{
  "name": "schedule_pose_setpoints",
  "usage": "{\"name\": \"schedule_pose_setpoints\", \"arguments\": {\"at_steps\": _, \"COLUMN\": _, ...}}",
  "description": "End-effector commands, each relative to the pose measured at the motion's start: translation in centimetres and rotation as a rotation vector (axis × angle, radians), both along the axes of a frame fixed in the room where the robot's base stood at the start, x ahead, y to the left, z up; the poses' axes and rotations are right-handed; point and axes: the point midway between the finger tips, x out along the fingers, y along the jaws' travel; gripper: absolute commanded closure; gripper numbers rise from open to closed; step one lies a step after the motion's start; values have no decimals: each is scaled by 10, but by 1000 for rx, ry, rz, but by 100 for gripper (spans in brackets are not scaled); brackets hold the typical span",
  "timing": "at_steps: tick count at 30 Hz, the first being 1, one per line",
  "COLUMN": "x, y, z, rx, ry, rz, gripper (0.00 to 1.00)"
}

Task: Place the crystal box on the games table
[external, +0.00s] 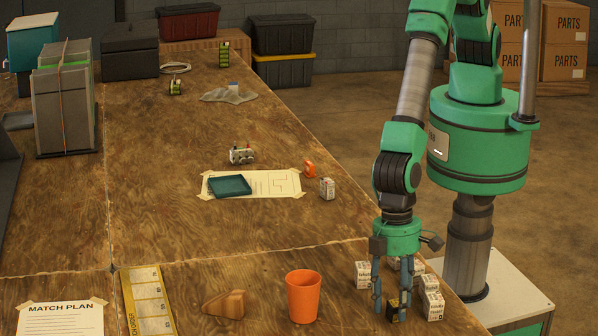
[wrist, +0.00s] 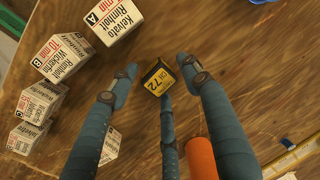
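A small black-and-yellow box marked "CH 72" (wrist: 158,77), which looks like the crystal box, stands on the wooden table. In the external view this box (external: 392,312) is at the near right, below my gripper (external: 391,298). My gripper also shows in the wrist view (wrist: 158,84). Its blue-grey fingers are spread around the box, with a visible gap on the left; contact with the other fingers is unclear. The wooden tabletop (external: 210,240) has seams between its panels. I cannot tell which part is the games table.
Several white labelled boxes (wrist: 112,20) stand close beside the fingers, also in the external view (external: 433,303). An orange cup (external: 303,297) and a wooden wedge (external: 225,304) stand to the left.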

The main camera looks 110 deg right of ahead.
Motion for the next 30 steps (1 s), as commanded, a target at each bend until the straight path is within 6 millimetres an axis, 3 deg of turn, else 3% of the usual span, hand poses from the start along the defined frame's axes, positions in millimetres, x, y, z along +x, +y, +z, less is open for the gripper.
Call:
{"name": "schedule_pose_setpoints", "arguments": {"at_steps": 14, "x": 0, "y": 0, "z": 8, "rx": 1, "ry": 0, "rz": 0, "gripper": 52}}
{"name": "schedule_pose_setpoints", "arguments": {"at_steps": 20, "x": 1, "y": -3, "z": 29, "rx": 2, "ry": -2, "rz": 0, "gripper": 52}}
{"name": "schedule_pose_setpoints", "arguments": {"at_steps": 30, "x": 1, "y": -11, "z": 82, "rx": 1, "ry": -1, "rz": -1, "gripper": 52}}
